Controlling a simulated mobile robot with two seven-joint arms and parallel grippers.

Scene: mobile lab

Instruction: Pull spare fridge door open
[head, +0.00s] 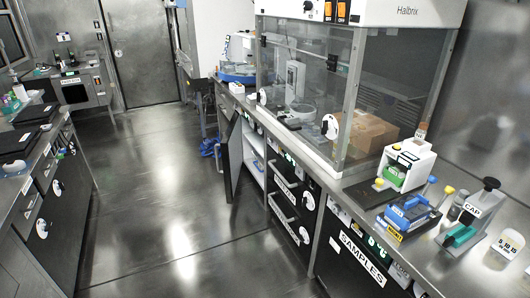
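A dark cabinet door (234,158) stands partly open under the right-hand bench, swung out into the aisle. Behind it shows a white interior (254,160) with a shelf. No "spare" label is readable, so I cannot tell for sure that this is the spare fridge. A black front marked SAMPLES (362,257) is nearer, under the same bench, and looks shut; its lower part is cut off by the picture edge. Neither of my grippers is in view.
Black drawers with handles (284,181) lie between the open door and the SAMPLES front. A glass-sided hood (340,150) stands on the bench, with small devices nearer. A left bench (50,190) borders the aisle. The floor (170,200) between is clear.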

